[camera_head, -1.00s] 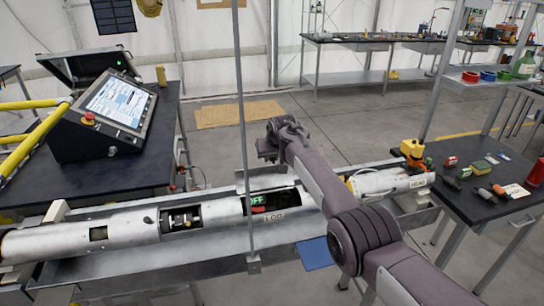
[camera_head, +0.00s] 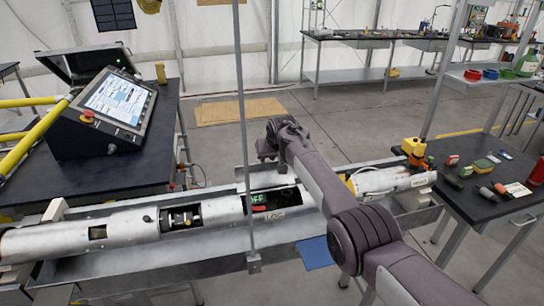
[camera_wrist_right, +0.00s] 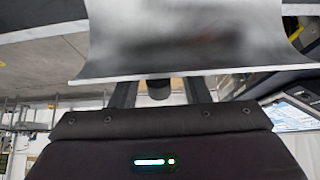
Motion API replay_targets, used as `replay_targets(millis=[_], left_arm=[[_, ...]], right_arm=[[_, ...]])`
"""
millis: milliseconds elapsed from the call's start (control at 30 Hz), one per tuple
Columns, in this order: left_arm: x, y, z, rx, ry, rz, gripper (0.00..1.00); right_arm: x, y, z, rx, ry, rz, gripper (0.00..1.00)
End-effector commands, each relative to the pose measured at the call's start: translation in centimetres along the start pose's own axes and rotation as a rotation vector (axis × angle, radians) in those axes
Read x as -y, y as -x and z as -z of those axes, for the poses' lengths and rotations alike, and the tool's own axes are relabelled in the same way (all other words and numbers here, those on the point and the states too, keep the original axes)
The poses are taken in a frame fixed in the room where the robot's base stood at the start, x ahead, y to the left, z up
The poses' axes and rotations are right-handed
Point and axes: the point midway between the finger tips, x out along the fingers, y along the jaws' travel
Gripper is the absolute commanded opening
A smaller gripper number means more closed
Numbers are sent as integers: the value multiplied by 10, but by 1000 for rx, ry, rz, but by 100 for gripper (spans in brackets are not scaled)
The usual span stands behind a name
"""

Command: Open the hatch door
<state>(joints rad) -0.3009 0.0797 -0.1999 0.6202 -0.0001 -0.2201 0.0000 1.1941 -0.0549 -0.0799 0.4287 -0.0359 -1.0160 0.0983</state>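A long white tube (camera_head: 125,228) lies in a metal trough, with several cut openings along its side. One opening (camera_head: 262,200) shows a green "OFF" display and a red part; I cannot clearly make out a separate hatch door there. My right gripper (camera_head: 266,148) is just behind and above this opening, and my right forearm hides part of the tube. In the right wrist view, a curved pale metal sheet (camera_wrist_right: 190,45) covers the fingertips. The two fingers (camera_wrist_right: 160,92) stand apart with a gap between them; contact with the sheet cannot be told. My left gripper is out of view.
A thin vertical post (camera_head: 242,110) stands in front of the tube. A console with a screen (camera_head: 118,98) sits on the dark table at left. A dark side table (camera_head: 490,205) at right carries several small items. Yellow bars (camera_head: 30,135) reach in at left.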

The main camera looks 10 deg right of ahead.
Motion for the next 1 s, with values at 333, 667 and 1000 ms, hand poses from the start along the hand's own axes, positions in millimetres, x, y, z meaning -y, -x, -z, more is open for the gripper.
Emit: replay_targets(millis=[333, 667, 1000], left_arm=[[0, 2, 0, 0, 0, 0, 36], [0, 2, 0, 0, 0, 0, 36], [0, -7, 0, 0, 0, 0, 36]], right_arm=[[0, 6, 3, -5, -1, 0, 42], [0, 36, 2, -7, -1, 0, 42], [0, 72, 2, -3, 0, 0, 42]])
